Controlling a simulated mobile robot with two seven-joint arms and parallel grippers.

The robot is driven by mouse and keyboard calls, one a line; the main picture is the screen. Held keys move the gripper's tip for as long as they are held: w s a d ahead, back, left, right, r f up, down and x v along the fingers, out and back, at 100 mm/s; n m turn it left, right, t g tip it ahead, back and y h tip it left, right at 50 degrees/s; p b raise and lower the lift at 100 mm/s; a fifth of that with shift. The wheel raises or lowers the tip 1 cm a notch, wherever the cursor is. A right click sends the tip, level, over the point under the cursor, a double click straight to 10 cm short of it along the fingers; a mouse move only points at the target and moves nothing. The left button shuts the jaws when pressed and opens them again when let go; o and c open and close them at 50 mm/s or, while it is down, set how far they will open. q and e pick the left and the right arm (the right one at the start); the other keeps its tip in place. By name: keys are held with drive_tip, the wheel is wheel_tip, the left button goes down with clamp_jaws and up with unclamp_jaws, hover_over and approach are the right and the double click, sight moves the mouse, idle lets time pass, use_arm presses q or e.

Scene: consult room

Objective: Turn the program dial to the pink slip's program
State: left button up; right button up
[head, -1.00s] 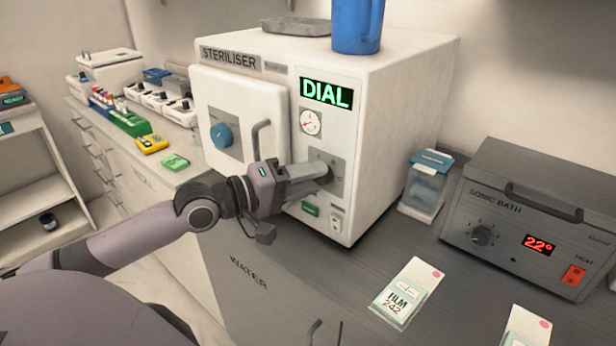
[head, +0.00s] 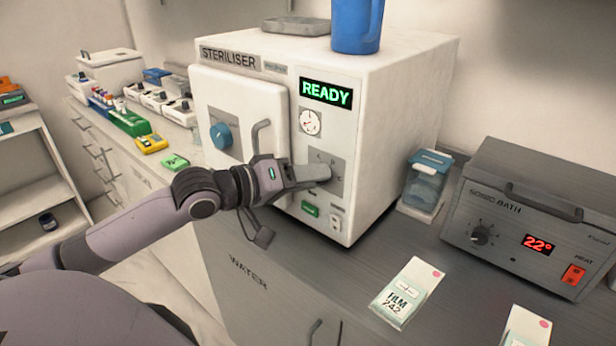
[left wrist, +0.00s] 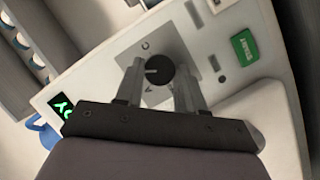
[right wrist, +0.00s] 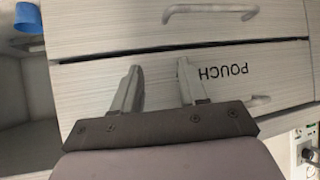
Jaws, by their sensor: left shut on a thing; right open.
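The white steriliser (head: 400,100) stands on the counter, and its display (head: 326,93) reads READY. My left gripper (head: 320,174) is at the grey dial plate (head: 337,163) on its front and hides the dial in the head view. In the left wrist view, the black program dial (left wrist: 158,69) is between the two fingers, with its light pointer mark toward the left. Letters A and C show on the plate; others are hidden or unclear. My right gripper (right wrist: 160,88) is open and empty in front of a drawer marked POUCH (right wrist: 225,72). I see no clearly pink slip.
A green START button (left wrist: 244,47) is near the dial. The steriliser door (head: 235,120) is beside my left gripper. A sonic bath (head: 520,215), a blue-lidded container (head: 427,180) and a FILM packet (head: 408,293) are on the counter to the right. A blue cup (head: 356,25) stands on top.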

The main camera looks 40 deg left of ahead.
use_arm(q)
drive_tip(key=shift+d+f, duration=0.1)
drive_tip(key=o, duration=1)
drive_tip(key=shift+o, duration=0.2)
drive_tip(key=v, duration=0.7)
drive_tip(key=shift+b, duration=0.4)
